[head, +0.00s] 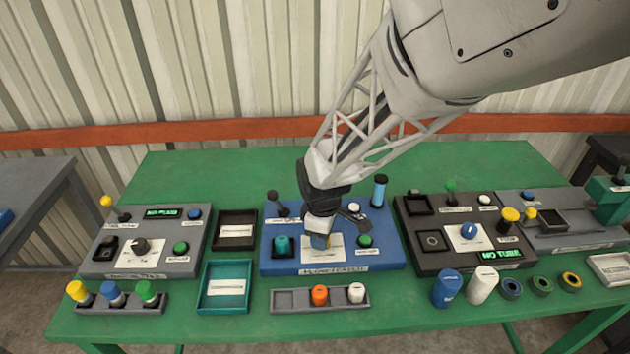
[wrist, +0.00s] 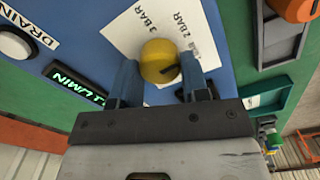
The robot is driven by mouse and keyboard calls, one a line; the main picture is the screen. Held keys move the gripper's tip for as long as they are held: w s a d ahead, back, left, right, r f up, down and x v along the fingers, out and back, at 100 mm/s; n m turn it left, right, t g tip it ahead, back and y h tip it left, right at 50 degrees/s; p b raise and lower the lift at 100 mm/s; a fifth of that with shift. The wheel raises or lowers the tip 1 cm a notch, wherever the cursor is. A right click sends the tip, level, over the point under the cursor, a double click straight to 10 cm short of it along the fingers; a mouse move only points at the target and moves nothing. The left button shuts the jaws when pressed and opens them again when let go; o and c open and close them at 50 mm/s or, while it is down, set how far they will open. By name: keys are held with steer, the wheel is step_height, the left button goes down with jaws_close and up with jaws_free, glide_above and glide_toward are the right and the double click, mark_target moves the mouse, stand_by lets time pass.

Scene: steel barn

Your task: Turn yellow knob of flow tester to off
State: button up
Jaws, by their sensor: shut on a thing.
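The flow tester is the blue panel (head: 385,258) in the middle of the green table; its blue face (wrist: 100,25) fills much of the wrist view. The yellow knob (wrist: 158,58) sits on a white dial card (wrist: 125,38) marked "3 BAR" and "2 BAR". A dark pointer mark on the knob faces the lower right in the wrist view. My gripper (wrist: 160,78) is shut on the knob, one blue finger on each side. In the head view my gripper (head: 320,242) points down at the panel and hides the knob. Other dial labels are covered.
On the panel are a green button (head: 365,241), a teal piece (head: 282,245), a black lever (head: 275,200) and a tall blue cylinder (head: 379,190). A grey tray (head: 290,300) lies in front. Grey (head: 190,262) and dark (head: 410,225) panels flank it.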

steer(key=m, duration=0.4)
steer(key=shift+m, duration=0.4)
steer(key=m, duration=0.3)
steer(key=shift+m, duration=0.3)
steer(key=m, duration=0.3)
steer(key=shift+m, duration=2.3)
steer(key=o, duration=0.9)
steer(key=shift+r, duration=3.9)
